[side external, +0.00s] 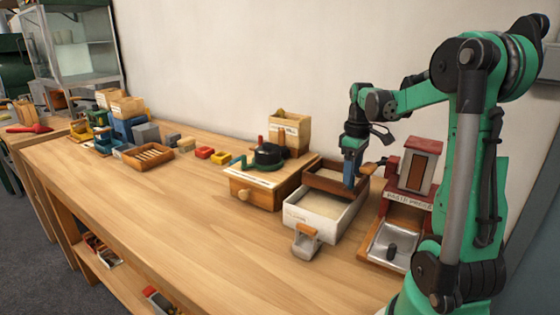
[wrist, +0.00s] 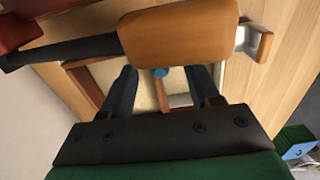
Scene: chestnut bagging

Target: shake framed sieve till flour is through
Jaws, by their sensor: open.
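The framed sieve (side external: 324,193), a dark brown wooden frame with a pale inside, sits over the back part of a white box (side external: 299,220) in the side view. Pale flour shows in the open front of the box. My gripper (side external: 350,182) points down at the sieve's right part. In the wrist view my gripper (wrist: 163,85) has its two blue fingers apart, with a brown bar (wrist: 163,97) and a small blue piece between them. They do not appear to press on it. A tan rounded block (wrist: 180,35) hides much of the sieve there.
A scoop (side external: 306,241) stands at the box's front. A red paste press (side external: 408,190) with a metal tray (side external: 375,250) is close on the right. A wooden mill (side external: 255,190) with a dark green top is on the left. The bench front is clear.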

